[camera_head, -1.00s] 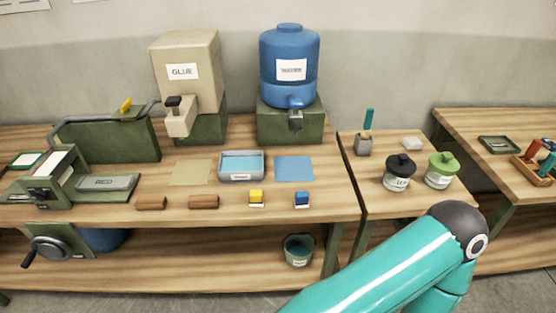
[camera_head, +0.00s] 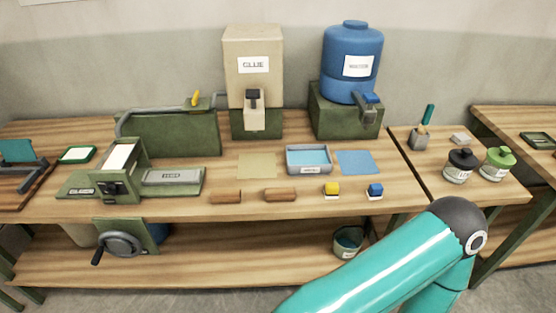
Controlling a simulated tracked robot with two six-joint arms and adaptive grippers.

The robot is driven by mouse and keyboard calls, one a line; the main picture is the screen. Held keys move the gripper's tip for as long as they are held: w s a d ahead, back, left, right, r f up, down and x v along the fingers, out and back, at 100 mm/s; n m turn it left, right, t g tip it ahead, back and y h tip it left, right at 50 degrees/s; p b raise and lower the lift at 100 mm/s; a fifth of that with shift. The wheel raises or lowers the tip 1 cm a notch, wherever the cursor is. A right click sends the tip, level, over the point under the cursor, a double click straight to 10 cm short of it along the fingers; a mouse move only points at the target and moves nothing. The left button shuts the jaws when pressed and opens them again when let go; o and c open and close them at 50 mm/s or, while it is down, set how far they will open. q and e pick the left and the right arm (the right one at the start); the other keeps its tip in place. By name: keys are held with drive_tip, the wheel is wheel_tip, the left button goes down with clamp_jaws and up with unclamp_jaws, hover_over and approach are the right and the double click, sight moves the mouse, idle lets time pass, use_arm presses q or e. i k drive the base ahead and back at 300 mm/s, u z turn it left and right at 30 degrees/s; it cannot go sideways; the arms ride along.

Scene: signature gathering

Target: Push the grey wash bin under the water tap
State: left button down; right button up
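The grey wash bin (camera_head: 309,160) is a shallow rectangular tray with a blue inside and a small label on its front. It sits on the wooden table, left of a flat blue square (camera_head: 357,162). The water tap (camera_head: 367,107) is on the front of the blue water barrel (camera_head: 351,62), which stands on a green block (camera_head: 333,116) behind and to the right of the bin. The bin is not below the tap. A teal arm link of mine fills the lower right. Neither gripper shows.
A glue dispenser (camera_head: 252,70) stands behind a tan square (camera_head: 257,165). A green press (camera_head: 120,175) is at left. Jars (camera_head: 459,165) stand on the right table.

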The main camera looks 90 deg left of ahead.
sight(303, 159)
drive_tip(key=z, duration=0.75)
drive_tip(key=i, duration=0.1)
drive_tip(key=u, duration=2.75)
drive_tip(key=i, duration=0.9)
drive_tip(key=z, duration=0.25)
drive_tip(key=k, duration=0.8)
drive_tip(key=u, duration=0.25)
drive_tip(key=i, duration=1)
drive_tip(key=u, duration=0.05)
